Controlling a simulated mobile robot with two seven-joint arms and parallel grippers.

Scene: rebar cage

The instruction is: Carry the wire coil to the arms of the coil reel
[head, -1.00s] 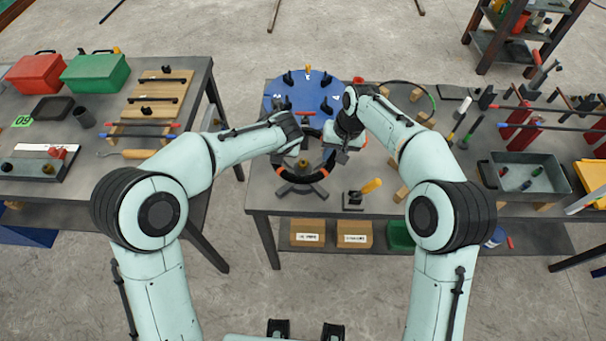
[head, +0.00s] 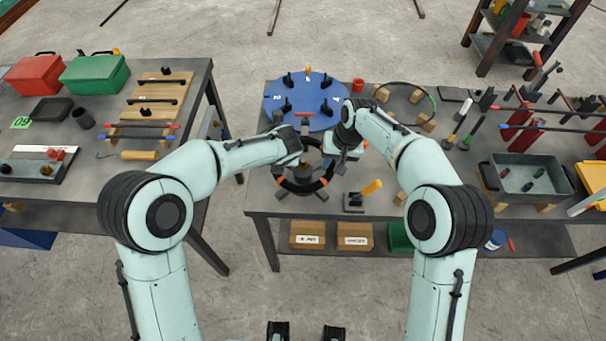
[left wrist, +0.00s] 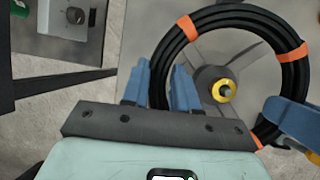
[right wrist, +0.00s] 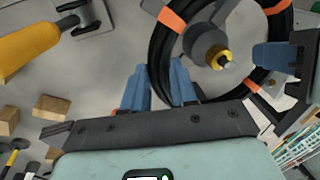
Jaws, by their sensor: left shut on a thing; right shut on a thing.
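The wire coil (head: 300,191) is a black ring with orange bands. My left gripper (head: 303,158) is shut on its left side, and my right gripper (head: 338,160) is shut on its right side. The coil also shows in the left wrist view (left wrist: 225,20) and the right wrist view (right wrist: 163,55). The coil reel has grey arms (head: 281,195) spread under the ring and a dark hub with a yellow collar (left wrist: 222,90). From both wrists the ring surrounds the hub (right wrist: 212,48). I cannot tell whether the coil touches the arms. The grippers partly hide the coil's far side.
A blue round turntable (head: 306,88) with black posts stands behind the reel. A yellow-handled tool (head: 372,187) stands right of it. Wooden blocks (head: 400,194) and a thin ring (head: 405,84) lie farther right. A side table (head: 90,185) is at left.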

